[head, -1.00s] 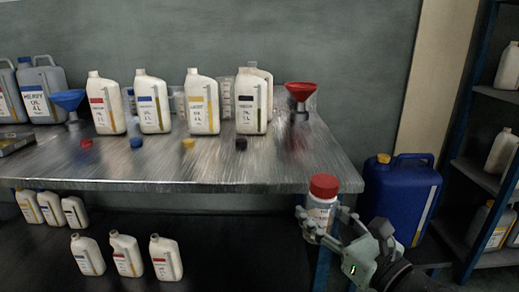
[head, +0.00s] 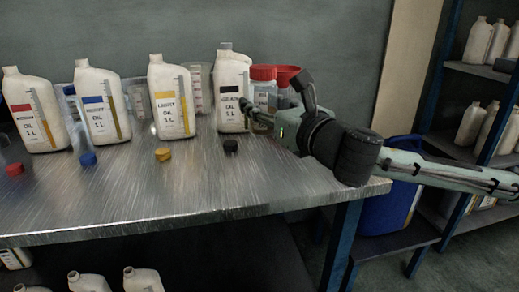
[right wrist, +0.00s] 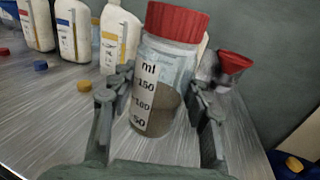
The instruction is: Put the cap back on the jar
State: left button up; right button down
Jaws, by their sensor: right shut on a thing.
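A clear jar (right wrist: 172,107) with a white "ml" scale label holds a murky grey-brown content. Its red ribbed cap (right wrist: 178,22) sits on top of it. In the head view the jar (head: 262,94) and its cap (head: 263,72) show over the right part of the metal table, beside the black-labelled bottle. My right gripper (right wrist: 160,82) is shut around the jar's body, a finger on each side; in the head view the gripper (head: 260,117) partly hides the jar. Whether the jar's base touches the table I cannot tell. My left gripper is not in view.
White oil bottles stand along the table (head: 180,205), including a black-labelled one (head: 232,88). Loose yellow (head: 163,154), blue (head: 88,159), red and black caps lie in front. A red funnel (right wrist: 233,63) stands behind the jar. The table's front is mostly clear.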

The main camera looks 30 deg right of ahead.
jog(key=shift+w+a+r, duration=0.15)
jog(key=shift+w+r, duration=0.25)
jog(key=shift+w, duration=0.2)
jog(key=shift+s, duration=0.15)
jog(key=shift+d+f, duration=0.25)
jog(key=shift+d, duration=0.1)
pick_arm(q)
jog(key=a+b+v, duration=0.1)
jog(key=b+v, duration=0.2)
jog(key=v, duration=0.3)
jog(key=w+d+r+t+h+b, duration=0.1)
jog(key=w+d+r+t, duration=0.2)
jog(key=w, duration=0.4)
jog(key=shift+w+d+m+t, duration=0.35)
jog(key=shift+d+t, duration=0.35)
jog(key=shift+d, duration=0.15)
pick_arm(e)
jog(key=w+d+f, duration=0.3)
jog(key=d+f, duration=0.3)
jog(key=d, duration=0.4)
jog(key=shift+w+d+f, duration=0.25)
jog(key=shift+w, duration=0.1)
